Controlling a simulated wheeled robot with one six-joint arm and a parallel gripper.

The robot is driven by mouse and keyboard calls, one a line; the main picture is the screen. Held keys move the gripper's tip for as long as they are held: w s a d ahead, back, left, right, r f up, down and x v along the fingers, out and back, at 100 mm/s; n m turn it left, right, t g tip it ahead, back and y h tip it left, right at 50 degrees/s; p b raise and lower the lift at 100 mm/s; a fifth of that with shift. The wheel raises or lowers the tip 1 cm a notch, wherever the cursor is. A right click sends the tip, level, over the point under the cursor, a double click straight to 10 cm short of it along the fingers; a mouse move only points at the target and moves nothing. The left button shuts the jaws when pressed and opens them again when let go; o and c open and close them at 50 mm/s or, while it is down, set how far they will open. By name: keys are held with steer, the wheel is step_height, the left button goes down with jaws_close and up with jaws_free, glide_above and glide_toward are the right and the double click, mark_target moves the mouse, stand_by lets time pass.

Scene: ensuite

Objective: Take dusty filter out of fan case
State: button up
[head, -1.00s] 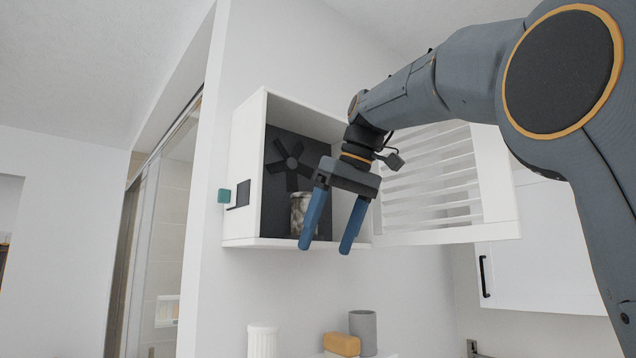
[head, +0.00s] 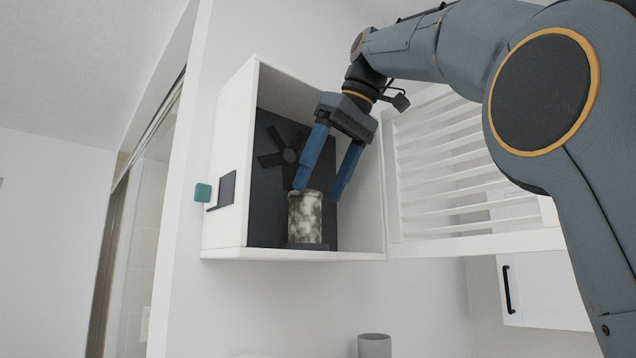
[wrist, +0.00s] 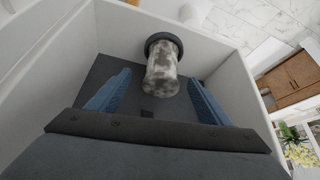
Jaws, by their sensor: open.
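The dusty filter (head: 306,217) is a blotchy grey-white cylinder standing upright on a dark round base inside the fan case (head: 232,160). The case is a white open-fronted box on the wall with a dark back panel and a black fan (head: 289,156). My gripper (head: 318,192) is open and empty, with its blue fingers pointing down at the filter's top. In the wrist view the filter (wrist: 161,72) lies ahead, between and beyond the two open fingertips. I cannot tell whether a finger touches it.
The slatted white door (head: 455,160) of the case stands open to the right. A teal knob (head: 202,193) sticks out at the case's left side. A grey cup (head: 374,345) stands below. A white cabinet (head: 545,290) is at the lower right.

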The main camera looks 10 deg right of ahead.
mark_target(306, 191)
steer(key=shift+a+x, duration=0.15)
steer(key=shift+x, duration=1.75)
steer(key=shift+a+x, duration=0.1)
steer(key=shift+x, duration=1.8)
steer(key=shift+s, duration=0.15)
steer(key=c, duration=1.2)
steer(key=shift+o, duration=0.2)
steer(key=shift+r, duration=0.1)
steer(key=shift+d+r+p, duration=0.1)
steer(key=shift+r+p, duration=2.1)
steer(key=shift+p, duration=0.45)
steer(key=shift+r, duration=0.15)
